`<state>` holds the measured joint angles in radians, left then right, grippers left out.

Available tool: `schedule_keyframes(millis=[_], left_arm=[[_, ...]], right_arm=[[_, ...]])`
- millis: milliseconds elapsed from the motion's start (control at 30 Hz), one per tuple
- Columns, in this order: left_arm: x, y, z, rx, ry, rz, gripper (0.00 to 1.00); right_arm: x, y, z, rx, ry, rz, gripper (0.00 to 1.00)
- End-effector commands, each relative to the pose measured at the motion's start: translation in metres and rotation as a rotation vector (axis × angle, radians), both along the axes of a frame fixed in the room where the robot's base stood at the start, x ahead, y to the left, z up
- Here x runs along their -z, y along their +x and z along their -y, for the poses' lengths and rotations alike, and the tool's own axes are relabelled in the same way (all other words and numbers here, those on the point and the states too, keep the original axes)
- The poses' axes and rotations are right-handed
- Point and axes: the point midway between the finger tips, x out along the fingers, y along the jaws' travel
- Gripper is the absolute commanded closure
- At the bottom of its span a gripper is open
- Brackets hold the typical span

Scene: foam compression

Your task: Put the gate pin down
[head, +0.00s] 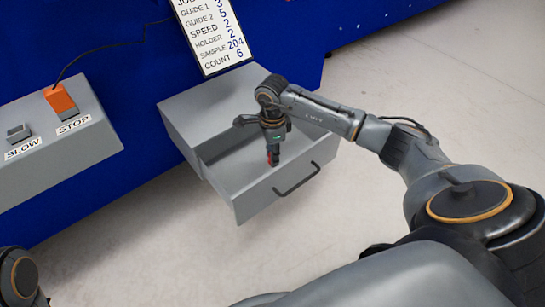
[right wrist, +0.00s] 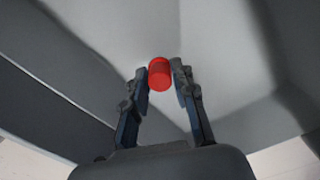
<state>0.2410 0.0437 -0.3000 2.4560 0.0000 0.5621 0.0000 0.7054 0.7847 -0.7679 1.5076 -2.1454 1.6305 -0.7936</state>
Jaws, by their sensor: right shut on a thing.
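The gate pin (right wrist: 160,74) is a small red cylinder between the fingertips of my right gripper (right wrist: 161,80) in the right wrist view. In the head view only a bit of the red pin (head: 273,158) shows below my right gripper (head: 273,150). The gripper is shut on the pin and points down over the open grey drawer (head: 245,205). I cannot tell whether the pin touches the drawer floor. My left gripper is out of view.
The drawer sticks out of a grey cabinet (head: 195,105) and has a dark handle (head: 298,180). A sign (head: 213,35) with numbers stands behind. A grey control box (head: 60,145) with SLOW and STOP switches is at left. Pale floor is clear in front.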

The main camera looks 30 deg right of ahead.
Motion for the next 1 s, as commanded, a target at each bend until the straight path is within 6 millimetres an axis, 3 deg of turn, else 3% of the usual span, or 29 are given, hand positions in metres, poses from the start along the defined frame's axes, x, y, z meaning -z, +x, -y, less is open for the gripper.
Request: schedule_keyframes(millis=[333, 367, 467, 767, 900, 1000], left_arm=[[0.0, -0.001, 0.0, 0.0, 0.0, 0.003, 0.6], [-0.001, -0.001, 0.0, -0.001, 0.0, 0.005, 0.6], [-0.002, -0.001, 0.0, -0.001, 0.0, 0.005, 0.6], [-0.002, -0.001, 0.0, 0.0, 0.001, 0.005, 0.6], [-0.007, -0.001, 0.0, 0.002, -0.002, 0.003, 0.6], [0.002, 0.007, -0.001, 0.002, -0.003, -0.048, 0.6]], right_arm=[[0.003, 0.0, 0.0, 0.0, 0.0, 0.0, 1.0], [0.002, 0.0, 0.0, 0.0, 0.0, 0.0, 0.7], [0.002, 0.0, 0.0, 0.0, 0.0, 0.0, 0.51], [0.001, 0.0, 0.0, 0.0, 0.0, 0.0, 0.51], [-0.012, 0.001, 0.0, 0.001, -0.001, 0.002, 0.51], [-0.031, 0.001, 0.0, 0.0, -0.001, 0.003, 0.51]])
